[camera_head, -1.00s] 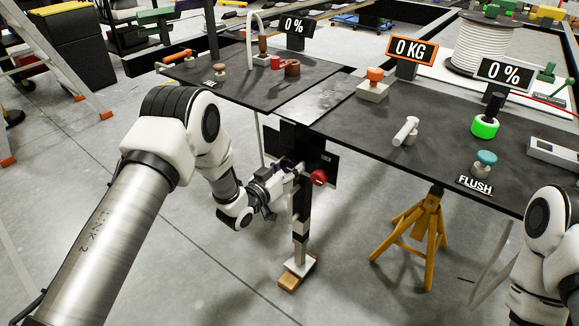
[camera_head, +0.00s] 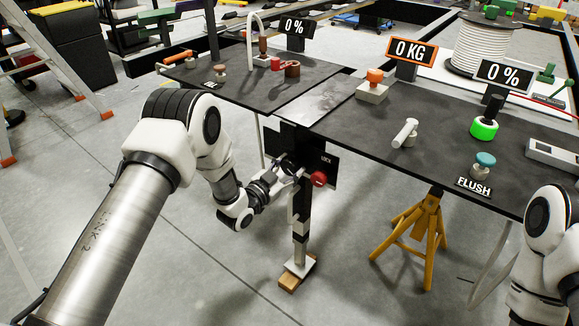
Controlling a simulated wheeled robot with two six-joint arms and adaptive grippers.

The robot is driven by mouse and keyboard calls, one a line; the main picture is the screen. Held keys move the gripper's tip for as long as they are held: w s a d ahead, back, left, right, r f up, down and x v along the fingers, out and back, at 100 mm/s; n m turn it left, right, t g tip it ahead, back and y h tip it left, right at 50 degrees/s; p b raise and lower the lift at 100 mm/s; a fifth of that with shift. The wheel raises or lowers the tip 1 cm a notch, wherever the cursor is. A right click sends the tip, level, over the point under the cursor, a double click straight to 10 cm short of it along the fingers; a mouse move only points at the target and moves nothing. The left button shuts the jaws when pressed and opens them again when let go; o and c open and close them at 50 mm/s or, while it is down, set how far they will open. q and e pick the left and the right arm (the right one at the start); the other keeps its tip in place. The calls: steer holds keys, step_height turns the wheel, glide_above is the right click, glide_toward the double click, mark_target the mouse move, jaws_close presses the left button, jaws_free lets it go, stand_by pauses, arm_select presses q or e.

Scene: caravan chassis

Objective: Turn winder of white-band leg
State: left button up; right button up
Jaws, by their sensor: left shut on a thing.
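The white-band leg (camera_head: 301,230) stands upright under the table's front edge. It is a dark post with a white band low down and a pale foot plate on a wooden block (camera_head: 292,280). A dark panel with a red knob (camera_head: 319,179) sits at its top. My left gripper (camera_head: 291,172) is at the upper part of the leg, just left of the red knob, shut on a small part there. That part, likely the winder, is mostly hidden by the fingers. My right arm shows at the lower right edge; its gripper is out of frame.
The dark table (camera_head: 330,125) hangs over the leg. A yellow trestle (camera_head: 412,235) stands to the right under it. A ladder (camera_head: 60,70) is at the far left. The floor left of the leg is clear.

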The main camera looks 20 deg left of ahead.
arm_select(q)
steer(key=m, duration=0.4)
steer(key=shift+m, duration=0.3)
steer(key=shift+m+p, duration=0.3)
steer(key=shift+m, duration=1.3)
steer(key=o, duration=1.2)
steer(key=shift+c, duration=0.2)
steer(key=v, duration=1.2)
